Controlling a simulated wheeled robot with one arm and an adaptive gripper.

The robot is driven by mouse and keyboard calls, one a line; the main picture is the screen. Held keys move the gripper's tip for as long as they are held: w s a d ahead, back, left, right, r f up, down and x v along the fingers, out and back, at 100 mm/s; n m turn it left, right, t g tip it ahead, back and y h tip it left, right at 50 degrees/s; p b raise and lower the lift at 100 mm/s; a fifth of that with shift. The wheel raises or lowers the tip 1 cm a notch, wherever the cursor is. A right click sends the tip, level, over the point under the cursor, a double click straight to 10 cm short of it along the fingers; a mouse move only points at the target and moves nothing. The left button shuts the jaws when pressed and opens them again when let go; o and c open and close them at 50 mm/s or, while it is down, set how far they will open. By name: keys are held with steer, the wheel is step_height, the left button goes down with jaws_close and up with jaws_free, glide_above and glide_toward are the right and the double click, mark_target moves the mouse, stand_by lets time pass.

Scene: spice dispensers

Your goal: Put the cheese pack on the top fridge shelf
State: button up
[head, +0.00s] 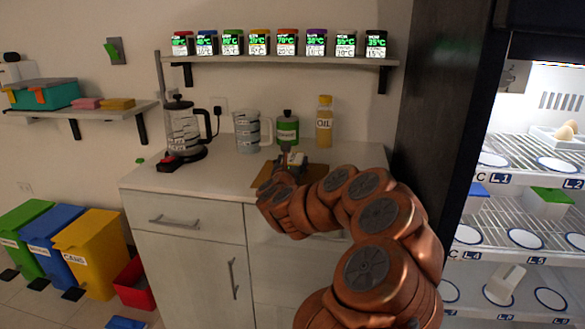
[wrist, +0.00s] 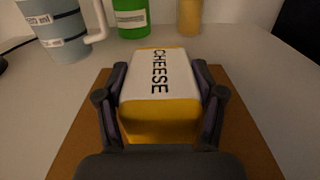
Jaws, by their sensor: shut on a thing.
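The cheese pack (wrist: 160,95), yellow with a white label reading CHEESE, is between the two fingers of my gripper (wrist: 161,112) in the wrist view. The gripper is shut on it, one finger on each side. The pack is over a brown board (wrist: 258,150) on the counter; I cannot tell if it touches the board. In the head view my gripper (head: 292,160) is at the board, and my arm partly hides it. The fridge stands open at the right, with its top visible shelf (head: 520,150) marked L1 and holding eggs at its right side.
A measuring jug (head: 247,131), a green container (head: 287,128) and an oil bottle (head: 324,122) stand behind the board. A wall shelf (head: 280,61) with several spice dispensers hangs above. The dark fridge side (head: 445,95) borders the counter.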

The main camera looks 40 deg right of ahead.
steer(key=shift+c, duration=0.8)
steer(key=shift+r, duration=0.15)
